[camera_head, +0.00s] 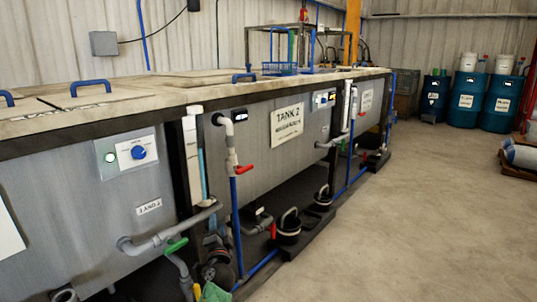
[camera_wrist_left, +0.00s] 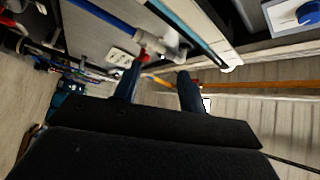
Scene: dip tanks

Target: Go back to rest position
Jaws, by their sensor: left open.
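My left gripper (camera_wrist_left: 159,74) shows in the left wrist view with its two dark fingers apart and nothing between them. Beyond the fingers are pipes and the side of the tank row, seen at a steep tilt. In the head view I cannot make out the left gripper clearly against the pipes. My right gripper is in neither view.
A row of grey tanks (camera_head: 270,140) under a long worktop (camera_head: 160,92) runs along the wall. Red-handled valves (camera_head: 245,169) and grey pipes (camera_head: 160,240) stick out in front. Blue drums (camera_head: 466,98) stand at the back right.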

